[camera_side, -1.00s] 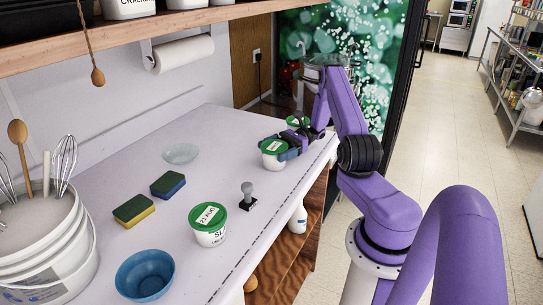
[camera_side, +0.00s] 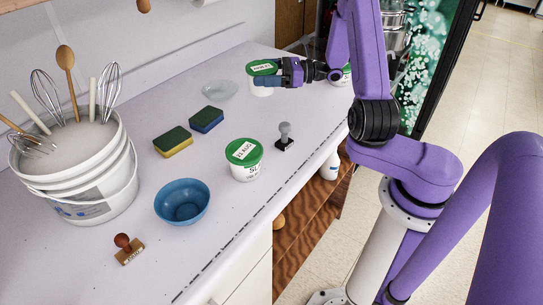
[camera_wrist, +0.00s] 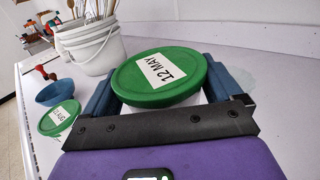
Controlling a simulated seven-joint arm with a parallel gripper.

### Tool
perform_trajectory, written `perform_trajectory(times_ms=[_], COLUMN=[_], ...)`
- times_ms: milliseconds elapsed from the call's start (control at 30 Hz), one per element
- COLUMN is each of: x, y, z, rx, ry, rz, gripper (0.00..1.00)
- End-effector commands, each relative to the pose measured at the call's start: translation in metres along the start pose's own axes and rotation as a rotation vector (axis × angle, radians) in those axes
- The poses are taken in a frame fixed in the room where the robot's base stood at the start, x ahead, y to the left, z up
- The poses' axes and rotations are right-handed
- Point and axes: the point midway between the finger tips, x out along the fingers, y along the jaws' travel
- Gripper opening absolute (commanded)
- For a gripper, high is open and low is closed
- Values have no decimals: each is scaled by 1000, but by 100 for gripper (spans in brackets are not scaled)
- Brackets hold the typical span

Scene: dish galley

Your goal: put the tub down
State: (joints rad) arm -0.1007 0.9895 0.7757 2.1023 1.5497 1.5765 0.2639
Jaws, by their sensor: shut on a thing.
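The held tub (camera_side: 262,88) is white with a green lid; the lid label reads 12 MAY in the wrist view (camera_wrist: 158,82). My gripper (camera_side: 272,80) is shut on it, with one blue finger on each side of the tub in the wrist view (camera_wrist: 162,88). A second tub (camera_side: 244,168) with a green lid stands nearer the front. A third green-lidded tub (camera_side: 346,79) is partly hidden behind my arm.
Two sponges (camera_side: 173,141), a dark stamp (camera_side: 284,138), a blue bowl (camera_side: 182,202), a wooden stamp (camera_side: 128,250) and a bucket of utensils (camera_side: 90,185) stand on the counter (camera_side: 240,250).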

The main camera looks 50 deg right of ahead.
Motion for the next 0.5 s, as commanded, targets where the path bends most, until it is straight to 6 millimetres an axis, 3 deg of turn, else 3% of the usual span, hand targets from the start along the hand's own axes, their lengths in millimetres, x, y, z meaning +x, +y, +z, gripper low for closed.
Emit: perform_trajectory(times_ms=[200,500], x=[25,37], y=[33,81], z=[21,38], rx=[-1,0], ry=[-1,-1], rz=[-133,-306], gripper=[28,28])
